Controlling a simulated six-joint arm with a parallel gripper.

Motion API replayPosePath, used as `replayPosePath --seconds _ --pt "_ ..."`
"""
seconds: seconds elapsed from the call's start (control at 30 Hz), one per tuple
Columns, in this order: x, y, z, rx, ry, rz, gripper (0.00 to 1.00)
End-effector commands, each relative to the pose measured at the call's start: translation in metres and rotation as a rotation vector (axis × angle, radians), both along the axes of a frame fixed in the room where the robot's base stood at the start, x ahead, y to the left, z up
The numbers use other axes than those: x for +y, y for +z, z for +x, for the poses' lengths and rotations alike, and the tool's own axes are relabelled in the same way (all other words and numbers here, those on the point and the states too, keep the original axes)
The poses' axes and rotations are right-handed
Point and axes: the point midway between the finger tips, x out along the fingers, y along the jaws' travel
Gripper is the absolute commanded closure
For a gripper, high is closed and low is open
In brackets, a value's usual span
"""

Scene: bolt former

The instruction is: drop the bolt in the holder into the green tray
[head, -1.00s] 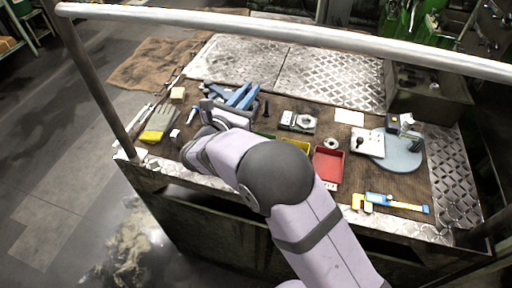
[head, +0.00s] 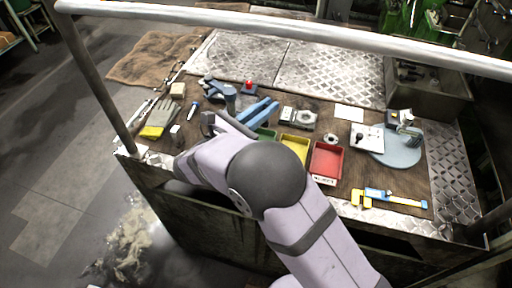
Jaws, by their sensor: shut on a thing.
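My gripper (head: 273,103) has two blue fingers pointing away over the workbench, just behind the green tray. It is shut on the bolt, which the fingers hide. The holder cannot be made out behind my gripper. The green tray (head: 266,133) is just in front of the fingers, partly covered by my arm. It stands at the left end of a row with the yellow tray (head: 294,148) and the red tray (head: 327,160).
A red button on a dark base (head: 249,86) and a blue upright tool (head: 230,97) stand behind my gripper. A grey block device (head: 298,118) lies to the right. A metal rail (head: 290,29) crosses the view.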

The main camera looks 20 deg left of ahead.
Motion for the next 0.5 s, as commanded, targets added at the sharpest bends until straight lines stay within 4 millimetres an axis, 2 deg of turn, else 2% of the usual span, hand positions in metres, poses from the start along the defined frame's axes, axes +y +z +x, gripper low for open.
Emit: replayPosePath --seconds 0.5 --pt "0.0 -0.048 0.0 -0.001 0.001 0.0 1.0"
